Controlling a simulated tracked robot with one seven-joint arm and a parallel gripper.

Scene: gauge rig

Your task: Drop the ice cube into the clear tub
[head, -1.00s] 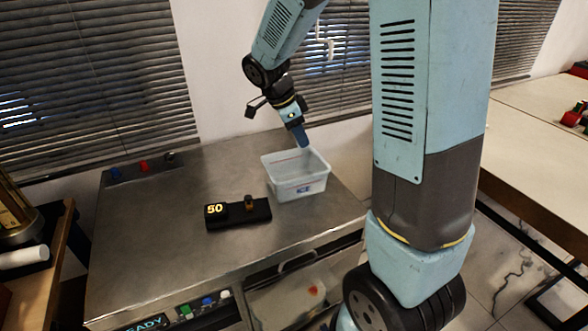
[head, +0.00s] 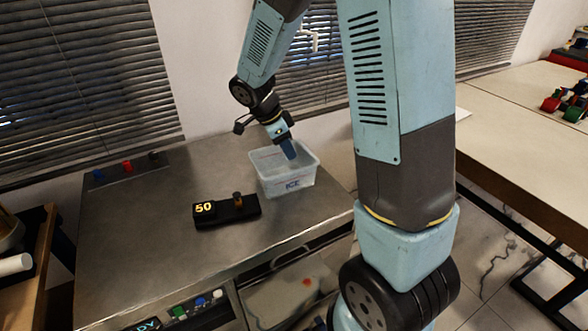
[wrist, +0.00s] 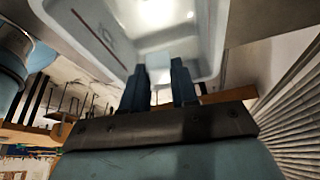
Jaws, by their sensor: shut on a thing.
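The clear tub (head: 275,184), marked ICE, stands on the metal bench top. My gripper (head: 289,150) points down over the tub, its fingertips at about the rim's height; how far inside they are I cannot tell. In the wrist view my gripper (wrist: 158,78) is shut on the pale, see-through ice cube (wrist: 156,66), which shows faintly between the dark blue fingers. The tub's white inside (wrist: 180,38) lies beyond it. In the head view the cube is hidden by the fingers or the tub wall.
A black gauge block (head: 228,211) with a yellow 50 and a small knob sits in front-left of the tub. The metal bench top (head: 150,225) is mostly clear. Small coloured buttons (head: 127,166) line its back left. Window blinds (head: 80,80) hang behind.

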